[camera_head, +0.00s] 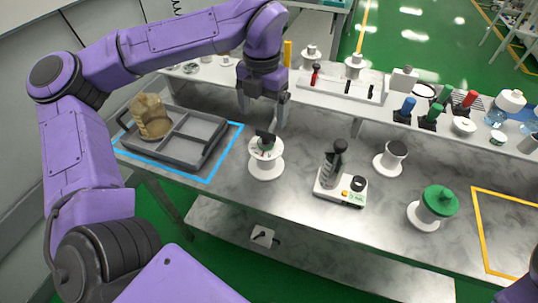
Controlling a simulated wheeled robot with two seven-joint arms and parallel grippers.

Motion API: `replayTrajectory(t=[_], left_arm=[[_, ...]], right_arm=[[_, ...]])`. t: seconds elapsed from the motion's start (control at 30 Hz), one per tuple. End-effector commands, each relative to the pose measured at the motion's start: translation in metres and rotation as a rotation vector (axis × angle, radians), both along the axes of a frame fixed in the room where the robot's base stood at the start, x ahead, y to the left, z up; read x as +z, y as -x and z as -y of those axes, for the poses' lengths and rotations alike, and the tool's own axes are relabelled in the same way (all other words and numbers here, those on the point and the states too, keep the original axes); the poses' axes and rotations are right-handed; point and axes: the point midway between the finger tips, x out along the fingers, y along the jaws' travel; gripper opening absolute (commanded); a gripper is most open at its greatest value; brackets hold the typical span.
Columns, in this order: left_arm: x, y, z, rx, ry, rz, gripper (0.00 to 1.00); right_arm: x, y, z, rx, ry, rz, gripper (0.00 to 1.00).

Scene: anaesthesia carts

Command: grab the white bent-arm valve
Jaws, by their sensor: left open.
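My left gripper (261,112) is open and points down, with its fingers apart and nothing seen between them. It is just behind and above a round white stand (266,170), which carries a small piece with white, green and black parts (266,145). I cannot tell for sure whether this piece is the white bent-arm valve; its shape is too small to read. A white block with a black bent part (262,236) lies on the lower shelf. My right gripper is not in view.
A grey compartment tray (190,160) holding a tan object (150,117) lies inside a blue outline at left. A white-based device (340,185), a white spool (390,158) and a green-topped spool (433,207) stand to the right. A raised white shelf (330,92) with several items runs behind.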

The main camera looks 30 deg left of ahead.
Motion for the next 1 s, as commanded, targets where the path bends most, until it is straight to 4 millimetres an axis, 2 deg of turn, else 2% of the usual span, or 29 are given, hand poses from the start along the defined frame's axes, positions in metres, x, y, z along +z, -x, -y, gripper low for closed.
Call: replayTrajectory(t=[0.23,0.4,0.5,0.67,0.7,0.73,0.97,1.0], left_arm=[[-0.033,-0.004,0.004,-0.012,-0.004,-0.006,0.9],[-0.064,-0.004,0.002,-0.008,-0.004,-0.004,0.9],[-0.072,-0.003,0.001,-0.007,-0.003,-0.001,0.9],[-0.073,-0.004,0.001,-0.007,-0.004,0.001,0.9],[-0.073,-0.004,0.001,-0.007,-0.004,0.001,0.86],[-0.073,-0.004,0.001,-0.007,-0.004,0.001,0.77],[-0.073,-0.004,0.001,-0.007,-0.004,0.0,0.02],[-0.073,-0.004,0.001,-0.007,-0.004,0.0,0.0]], right_arm=[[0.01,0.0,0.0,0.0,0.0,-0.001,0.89],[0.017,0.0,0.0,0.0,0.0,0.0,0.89],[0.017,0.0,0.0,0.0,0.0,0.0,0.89],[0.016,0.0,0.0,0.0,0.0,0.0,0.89],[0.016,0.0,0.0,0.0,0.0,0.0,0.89],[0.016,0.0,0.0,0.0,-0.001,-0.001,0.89],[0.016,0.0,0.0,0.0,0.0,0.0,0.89],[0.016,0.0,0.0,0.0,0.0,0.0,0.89]])
